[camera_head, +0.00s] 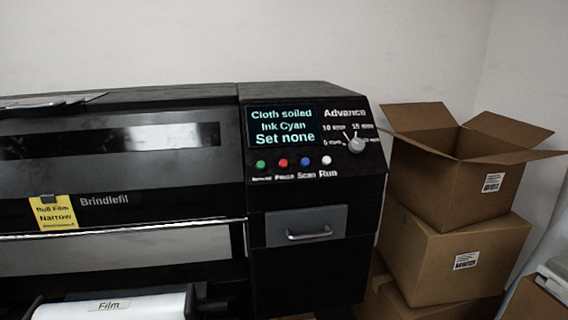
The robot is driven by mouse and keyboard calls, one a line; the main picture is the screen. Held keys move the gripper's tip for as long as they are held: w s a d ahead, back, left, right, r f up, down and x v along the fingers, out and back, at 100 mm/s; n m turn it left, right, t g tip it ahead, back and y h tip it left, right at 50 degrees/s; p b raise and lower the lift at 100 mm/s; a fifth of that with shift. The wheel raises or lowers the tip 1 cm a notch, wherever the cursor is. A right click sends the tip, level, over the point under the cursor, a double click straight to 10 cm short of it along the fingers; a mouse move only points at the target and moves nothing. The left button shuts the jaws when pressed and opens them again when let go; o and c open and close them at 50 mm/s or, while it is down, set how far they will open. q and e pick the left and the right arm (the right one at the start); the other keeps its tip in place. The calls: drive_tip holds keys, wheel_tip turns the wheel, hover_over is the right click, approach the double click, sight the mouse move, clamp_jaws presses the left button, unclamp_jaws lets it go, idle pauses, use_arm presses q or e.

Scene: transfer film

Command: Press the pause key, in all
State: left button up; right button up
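A black film printer (300,93) marked Brindlefil stands in front of me. Its control panel is at the upper right of the machine. A row of small keys sits below the screen: a green key (261,164), a red key (283,162) with a label under it that reads Pause, a blue key (305,160) labelled Scan and a white key (326,159) labelled Run. The screen (281,127) reads "Cloth soiled, Ink Cyan, Set none". Neither of my grippers shows in the head view.
A grey Advance knob (356,145) is right of the screen. A drawer (306,226) with a handle is below the keys. A roll marked Film (140,307) lies at the lower left. Cardboard boxes (450,262), the top one open, are stacked at the right.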

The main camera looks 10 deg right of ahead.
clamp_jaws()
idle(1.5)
